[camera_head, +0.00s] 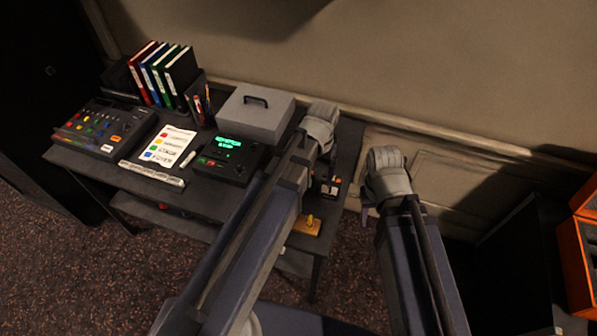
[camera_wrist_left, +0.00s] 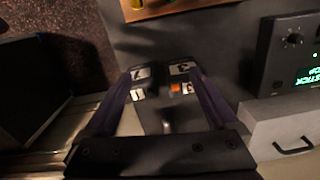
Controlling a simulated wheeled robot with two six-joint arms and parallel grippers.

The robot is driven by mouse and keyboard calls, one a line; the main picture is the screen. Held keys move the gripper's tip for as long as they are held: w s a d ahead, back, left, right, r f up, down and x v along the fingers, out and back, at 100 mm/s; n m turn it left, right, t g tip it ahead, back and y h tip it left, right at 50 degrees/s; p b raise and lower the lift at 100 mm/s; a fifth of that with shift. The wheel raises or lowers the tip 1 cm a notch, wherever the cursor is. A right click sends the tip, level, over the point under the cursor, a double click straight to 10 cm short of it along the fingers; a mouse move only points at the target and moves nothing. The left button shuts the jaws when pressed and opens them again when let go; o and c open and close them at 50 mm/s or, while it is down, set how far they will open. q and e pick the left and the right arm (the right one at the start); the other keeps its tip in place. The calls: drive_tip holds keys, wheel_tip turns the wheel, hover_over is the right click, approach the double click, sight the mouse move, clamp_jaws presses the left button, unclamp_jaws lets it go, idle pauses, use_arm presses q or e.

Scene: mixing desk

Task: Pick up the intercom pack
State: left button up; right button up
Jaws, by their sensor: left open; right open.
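The likely intercom pack (camera_head: 331,187) is a small dark item with orange and white patches near the desk's right end, partly hidden by my left arm. In the left wrist view, dark shapes with white labels and an orange patch (camera_wrist_left: 175,88) lie between the fingers of my left gripper (camera_wrist_left: 160,72). I cannot tell whether they are one pack or two, or whether the fingers touch them. My left gripper is open, over the desk; my wrist and forearm mostly hide it in the head view. My right gripper (camera_head: 369,207) is open, mostly hidden, right of the desk.
A wooden piece with a yellow knob (camera_head: 308,224) lies at the desk's front right. A grey box with a handle (camera_head: 255,115) and a black unit with a green display (camera_head: 229,158) stand to the left. A mixer (camera_head: 98,128), binders and a pen cup are farther left.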

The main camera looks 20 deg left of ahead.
use_arm(q)
drive_tip(key=shift+n, duration=0.4)
drive_tip(key=w+a, duration=0.1)
drive_tip(key=w+a+r, duration=0.1)
drive_tip(key=w+a+r+p, duration=0.1)
drive_tip(key=shift+w+a, duration=0.25)
drive_tip(key=shift+w, duration=0.15)
drive_tip(key=shift+w+a+f, duration=0.1)
drive_tip(key=shift+w+a, duration=0.1)
drive_tip(key=shift+a, duration=0.25)
drive_tip(key=f+b, duration=0.8)
drive_tip(key=shift+w+d, duration=0.15)
drive_tip(key=shift+d, duration=0.05)
drive_tip(key=shift+r, duration=0.1)
use_arm(e)
wheel_tip(320, 180, down, 6)
drive_tip(key=shift+d, duration=0.1)
use_arm(q)
drive_tip(key=shift+c, duration=0.3)
drive_tip(key=c, duration=1.3)
drive_tip(key=shift+r, duration=0.25)
use_arm(e)
drive_tip(key=shift+r, duration=0.2)
